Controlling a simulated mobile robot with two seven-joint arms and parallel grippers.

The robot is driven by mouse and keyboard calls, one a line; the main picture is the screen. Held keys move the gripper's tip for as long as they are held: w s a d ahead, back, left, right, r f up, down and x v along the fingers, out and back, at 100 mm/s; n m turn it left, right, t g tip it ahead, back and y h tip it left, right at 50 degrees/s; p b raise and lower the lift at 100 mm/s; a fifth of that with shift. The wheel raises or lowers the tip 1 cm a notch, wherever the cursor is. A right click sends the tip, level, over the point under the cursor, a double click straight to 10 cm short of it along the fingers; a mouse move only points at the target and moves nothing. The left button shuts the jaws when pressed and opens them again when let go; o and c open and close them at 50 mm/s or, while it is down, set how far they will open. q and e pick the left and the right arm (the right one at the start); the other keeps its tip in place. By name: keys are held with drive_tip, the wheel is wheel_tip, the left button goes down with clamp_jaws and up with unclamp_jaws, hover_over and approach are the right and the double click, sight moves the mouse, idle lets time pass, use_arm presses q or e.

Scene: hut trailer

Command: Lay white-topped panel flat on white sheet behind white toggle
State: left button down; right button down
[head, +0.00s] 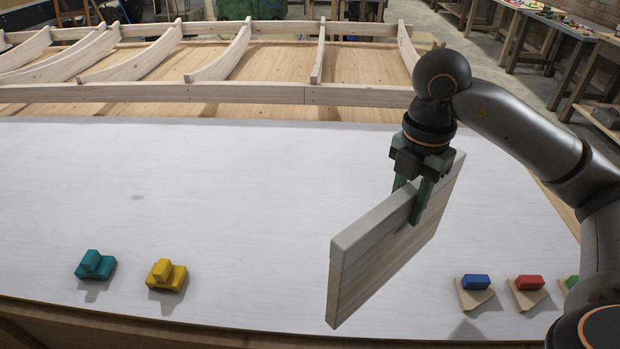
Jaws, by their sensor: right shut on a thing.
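The white-topped panel (385,265) is pale wood with a whitish strip along its upper long edge. My right gripper (411,203) is shut on that upper edge, toward the panel's far end. The panel hangs on edge, its broad face roughly upright, with its near end toward me. It is over the right half of the white sheet (230,210); I cannot tell whether its lower edge touches. I see no white toggle; the panel and my arm hide part of the sheet. My left gripper is not in view.
A teal toggle (95,265) and a yellow toggle (166,275) sit at the front left. Blue (475,282), red (529,283) and green (571,282) blocks on wooden pieces sit at the front right. A ribbed wooden frame (220,94) lies behind the sheet. The sheet's left and middle are mostly clear.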

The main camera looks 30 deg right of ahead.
drive_tip(key=shift+w+a, duration=0.1)
drive_tip(key=shift+w, duration=0.05)
drive_tip(key=w+a+f+p, duration=0.1)
drive_tip(key=w+a+f, duration=0.2)
drive_tip(key=w+f, duration=0.9)
drive_tip(key=shift+w+a+f, duration=0.35)
drive_tip(key=shift+w, duration=0.25)
drive_tip(key=shift+f, duration=0.1)
drive_tip(key=c, duration=1)
unclamp_jaws()
drive_tip(key=shift+s+f, duration=0.1)
drive_tip(key=shift+f, duration=0.1)
drive_tip(key=shift+c, duration=0.2)
drive_tip(key=o, duration=0.5)
drive_tip(key=shift+c, duration=0.2)
drive_tip(key=shift+r, duration=0.1)
